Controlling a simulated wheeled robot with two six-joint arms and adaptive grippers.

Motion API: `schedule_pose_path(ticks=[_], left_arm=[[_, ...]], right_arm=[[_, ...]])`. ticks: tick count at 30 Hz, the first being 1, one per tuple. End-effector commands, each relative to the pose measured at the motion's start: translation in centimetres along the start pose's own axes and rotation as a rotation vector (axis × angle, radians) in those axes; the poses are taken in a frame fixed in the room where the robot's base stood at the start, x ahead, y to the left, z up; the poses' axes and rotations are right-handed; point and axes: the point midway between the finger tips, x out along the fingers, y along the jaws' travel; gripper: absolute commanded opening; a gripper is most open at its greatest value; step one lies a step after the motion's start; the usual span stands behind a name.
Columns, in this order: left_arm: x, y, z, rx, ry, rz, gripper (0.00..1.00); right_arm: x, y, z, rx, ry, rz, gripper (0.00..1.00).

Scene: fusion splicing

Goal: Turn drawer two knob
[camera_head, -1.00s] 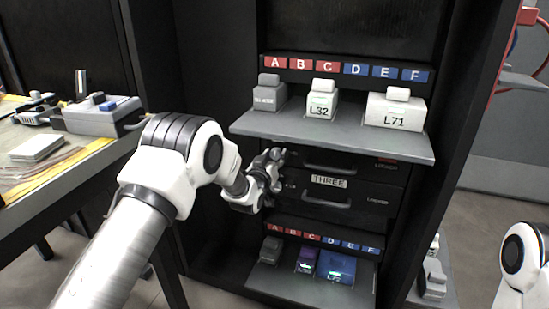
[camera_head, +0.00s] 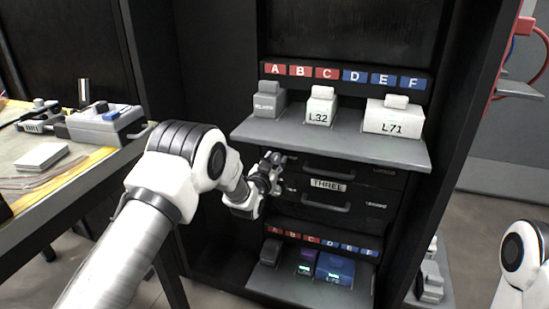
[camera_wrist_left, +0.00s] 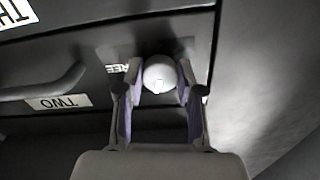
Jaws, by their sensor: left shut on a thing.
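The drawer two knob (camera_wrist_left: 160,73) is a round pale knob on the dark drawer front in the left wrist view. My left gripper (camera_wrist_left: 160,92) is shut on it, one finger at each side. Partly legible white lettering sits beside the knob. An upside-down TWO label (camera_wrist_left: 58,102) and a bar handle (camera_wrist_left: 42,88) are to its left. In the head view my left gripper (camera_head: 272,172) is at the left end of the drawer fronts and hides the knob. My right gripper is out of view.
A grey shelf (camera_head: 330,143) with several labelled boxes juts out above the drawers. The drawer labelled THREE (camera_head: 328,185) appears shut. A lower shelf (camera_head: 290,288) holds more small boxes. A work table (camera_head: 85,160) with devices stands at the left.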

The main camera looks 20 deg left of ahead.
Motion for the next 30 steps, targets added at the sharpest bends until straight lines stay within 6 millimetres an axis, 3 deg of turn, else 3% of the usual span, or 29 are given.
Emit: schedule_pose_path(ticks=[9, 30], left_arm=[[0.0, 0.0, -0.2, 0.299, -0.001, 0.001, 0.02], [0.0, 0.0, 0.0, 0.952, -0.001, 0.001, 0.02]], right_arm=[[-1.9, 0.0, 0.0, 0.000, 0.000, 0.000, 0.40], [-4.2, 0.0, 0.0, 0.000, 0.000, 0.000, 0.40]])
